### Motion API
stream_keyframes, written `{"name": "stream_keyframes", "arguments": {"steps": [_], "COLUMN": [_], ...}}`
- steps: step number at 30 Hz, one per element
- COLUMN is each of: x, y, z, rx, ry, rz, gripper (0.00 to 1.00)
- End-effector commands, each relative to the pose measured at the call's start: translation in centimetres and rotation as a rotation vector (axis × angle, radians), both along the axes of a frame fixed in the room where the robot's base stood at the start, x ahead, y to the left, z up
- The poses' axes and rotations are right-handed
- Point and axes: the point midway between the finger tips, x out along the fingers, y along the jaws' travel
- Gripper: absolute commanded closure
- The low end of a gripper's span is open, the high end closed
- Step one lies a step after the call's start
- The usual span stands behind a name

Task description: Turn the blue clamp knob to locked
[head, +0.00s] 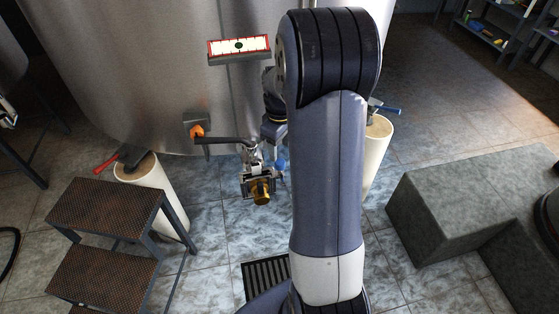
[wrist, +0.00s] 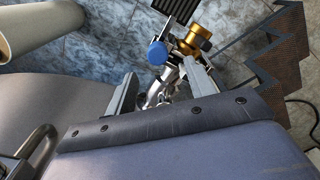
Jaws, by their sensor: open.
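The blue clamp knob (head: 280,163) is small in the head view, beside the metal pipe fitting at the tank's lower front. In the wrist view the blue knob (wrist: 158,53) shows larger, left of the brass outlet (wrist: 200,38). The brass outlet (head: 262,193) hangs below the fitting in the head view. My gripper (wrist: 163,88) is open, with its two jaws apart and the silvery fitting seen between them. The knob appears beyond the jaw tips, and I see no contact. In the head view my arm hides much of the gripper. The knob's locked mark cannot be made out.
The steel tank (head: 130,60) rises behind, with a lit gauge panel (head: 239,47) and a dark lever (head: 225,140) near an orange part (head: 197,131). A step stool (head: 105,210) stands left, a grey block (head: 440,195) right. White posts (head: 160,195) flank the fitting.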

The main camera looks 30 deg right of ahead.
Motion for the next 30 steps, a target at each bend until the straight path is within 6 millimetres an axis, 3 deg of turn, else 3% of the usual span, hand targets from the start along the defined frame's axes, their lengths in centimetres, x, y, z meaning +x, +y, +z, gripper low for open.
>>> {"name": "stream_keyframes", "arguments": {"steps": [6,12,23,30], "x": [-0.1,0.0,0.0,0.0], "y": [0.0,0.0,0.0,0.0], "z": [-4.2,-6.2,-6.6,-6.6], "rx": [0.002,0.000,0.000,0.000], "ry": [0.003,0.001,0.000,0.000], "rz": [0.000,0.000,0.000,0.000], "gripper": [0.48,0.48,0.49,0.69]}}
